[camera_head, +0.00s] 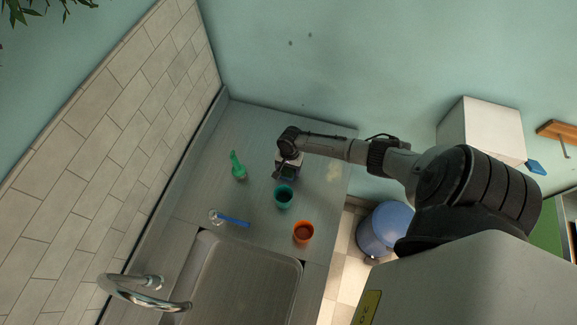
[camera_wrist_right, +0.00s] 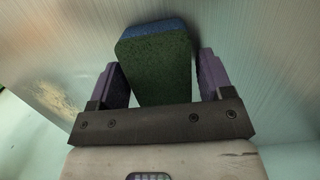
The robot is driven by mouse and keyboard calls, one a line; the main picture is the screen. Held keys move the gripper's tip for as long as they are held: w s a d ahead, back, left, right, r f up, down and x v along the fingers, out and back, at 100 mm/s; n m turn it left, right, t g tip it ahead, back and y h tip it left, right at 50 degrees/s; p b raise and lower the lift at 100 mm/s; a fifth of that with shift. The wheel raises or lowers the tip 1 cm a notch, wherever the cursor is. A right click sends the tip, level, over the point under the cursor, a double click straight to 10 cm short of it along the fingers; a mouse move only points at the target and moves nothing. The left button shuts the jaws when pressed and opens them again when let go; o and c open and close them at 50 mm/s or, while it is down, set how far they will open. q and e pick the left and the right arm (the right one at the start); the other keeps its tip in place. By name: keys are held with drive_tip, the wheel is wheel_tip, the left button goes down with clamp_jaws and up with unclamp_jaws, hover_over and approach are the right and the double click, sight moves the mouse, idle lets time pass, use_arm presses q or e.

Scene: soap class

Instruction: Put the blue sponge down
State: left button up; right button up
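The sponge, a green block with a blue layer, shows in the right wrist view (camera_wrist_right: 155,65). In the head view my right gripper (camera_head: 287,168) points down over the back part of the grey counter (camera_head: 255,125), just behind a teal cup (camera_head: 284,197). The sponge is mostly hidden there, and I cannot tell whether it touches the counter. My left gripper is not in view.
A green bottle (camera_head: 238,167) stands left of the gripper. A blue brush (camera_head: 232,220) lies in front of it, and an orange cup (camera_head: 303,232) stands near the sink (camera_head: 245,285). The counter behind the gripper is clear. A blue bin (camera_head: 388,225) stands right.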

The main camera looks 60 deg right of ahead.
drive_tip(key=shift+o, duration=0.9)
wheel_tip(320, 180, up, 11)
drive_tip(key=d, duration=0.2)
drive_tip(key=s+a+n+t, duration=0.1)
drive_tip(key=s+a+n, duration=0.35)
drive_tip(key=a, duration=0.35)
drive_tip(key=s+a+n, duration=0.3)
drive_tip(key=a+n, duration=0.3)
drive_tip(key=a, duration=0.3)
drive_tip(key=s+a+r+n+t+h, duration=0.1)
drive_tip(key=s+a+r+n+t, duration=0.2)
drive_tip(key=s+a+r+n, duration=0.4)
wheel_tip(320, 180, up, 3)
drive_tip(key=shift+s+r+h+p, duration=0.1)
drive_tip(key=shift+s+h+p, duration=0.25)
drive_tip(key=shift+s, duration=0.45)
drive_tip(key=shift+n, duration=0.25)
